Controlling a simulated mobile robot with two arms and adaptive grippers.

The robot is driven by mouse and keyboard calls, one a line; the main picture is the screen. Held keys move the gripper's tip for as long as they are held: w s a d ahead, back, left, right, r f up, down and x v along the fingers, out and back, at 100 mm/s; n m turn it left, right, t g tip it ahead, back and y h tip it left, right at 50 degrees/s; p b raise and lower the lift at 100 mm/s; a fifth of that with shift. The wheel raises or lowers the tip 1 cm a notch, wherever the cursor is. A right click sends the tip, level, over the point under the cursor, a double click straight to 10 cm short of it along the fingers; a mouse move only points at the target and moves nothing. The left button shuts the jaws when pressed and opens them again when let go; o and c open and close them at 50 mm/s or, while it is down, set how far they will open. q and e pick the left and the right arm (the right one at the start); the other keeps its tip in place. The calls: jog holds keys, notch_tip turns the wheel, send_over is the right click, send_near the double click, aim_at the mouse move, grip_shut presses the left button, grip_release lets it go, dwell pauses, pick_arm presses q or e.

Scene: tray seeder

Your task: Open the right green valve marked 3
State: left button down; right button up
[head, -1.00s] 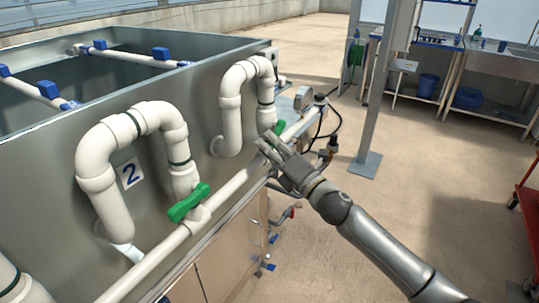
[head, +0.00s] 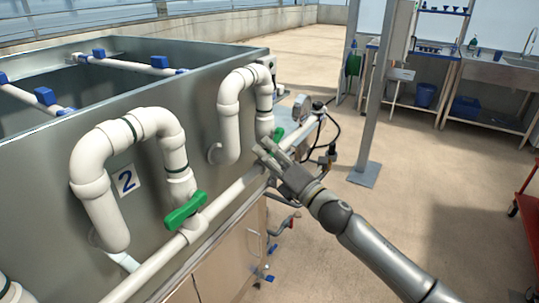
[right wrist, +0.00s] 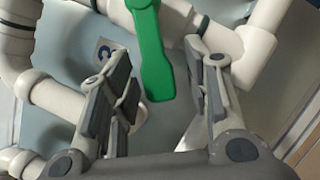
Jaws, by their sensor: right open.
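The right green valve handle (head: 278,133) sits on the white pipe below the far white pipe loop, partly hidden behind my right gripper in the head view. In the right wrist view the green handle (right wrist: 152,50) is long and reaches down from the top, its lower end between and beyond my open fingers. My right gripper (head: 265,151) is open and empty, close in front of the handle; contact cannot be made out. My left gripper is not in view.
Another green valve (head: 186,211) is nearer, by the label 2 (head: 126,180). The grey metal tank (head: 206,95) fills the left side. A grey post (head: 376,90) stands at right.

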jog(key=shift+s, duration=0.1)
jog(key=v, duration=1.2)
